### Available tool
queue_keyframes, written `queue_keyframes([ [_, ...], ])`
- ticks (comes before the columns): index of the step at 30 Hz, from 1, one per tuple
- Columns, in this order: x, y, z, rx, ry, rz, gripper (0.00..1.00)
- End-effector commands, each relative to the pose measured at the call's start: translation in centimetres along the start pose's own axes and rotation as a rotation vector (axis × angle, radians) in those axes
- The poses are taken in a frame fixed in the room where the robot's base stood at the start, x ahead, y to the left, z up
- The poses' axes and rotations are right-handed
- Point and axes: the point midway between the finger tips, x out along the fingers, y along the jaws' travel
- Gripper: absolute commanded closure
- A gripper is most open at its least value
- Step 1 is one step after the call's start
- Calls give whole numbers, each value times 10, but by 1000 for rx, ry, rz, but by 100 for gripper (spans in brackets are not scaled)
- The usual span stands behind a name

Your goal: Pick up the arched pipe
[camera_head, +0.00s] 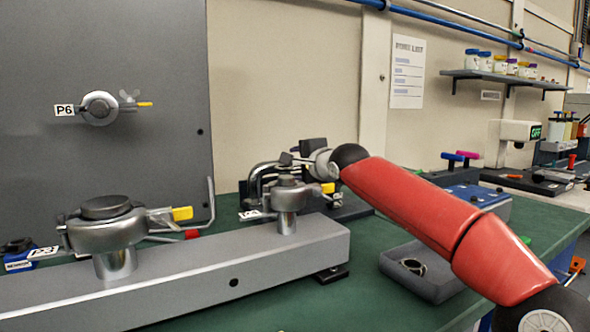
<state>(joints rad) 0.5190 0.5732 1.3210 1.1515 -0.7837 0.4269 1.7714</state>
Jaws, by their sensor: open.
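My gripper (300,160) is at the end of my red arm, small in the picture and partly mixed with metal parts behind it. It appears open, above the right-hand clamp on the grey beam. A silver arched shape (256,172), likely the arched pipe, stands just left of and below the gripper. Its lower part is hidden behind the clamp. I cannot tell whether the gripper touches it or how far apart they are in depth.
A grey beam (200,285) carries a left clamp (105,235) and a right clamp (287,197). A grey tray (440,280) holds a small metal ring. A blue box (480,197) stands behind it. Green tabletop (365,305) is bare between beam and tray.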

Motion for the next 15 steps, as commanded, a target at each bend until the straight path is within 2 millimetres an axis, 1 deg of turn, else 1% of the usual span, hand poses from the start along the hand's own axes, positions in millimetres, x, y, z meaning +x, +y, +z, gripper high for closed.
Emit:
queue_keyframes([
  [3,0,0,0,0,1,0,46],
  [4,0,0,0,0,1,0,48],
  [15,0,0,0,0,0,0,97],
])
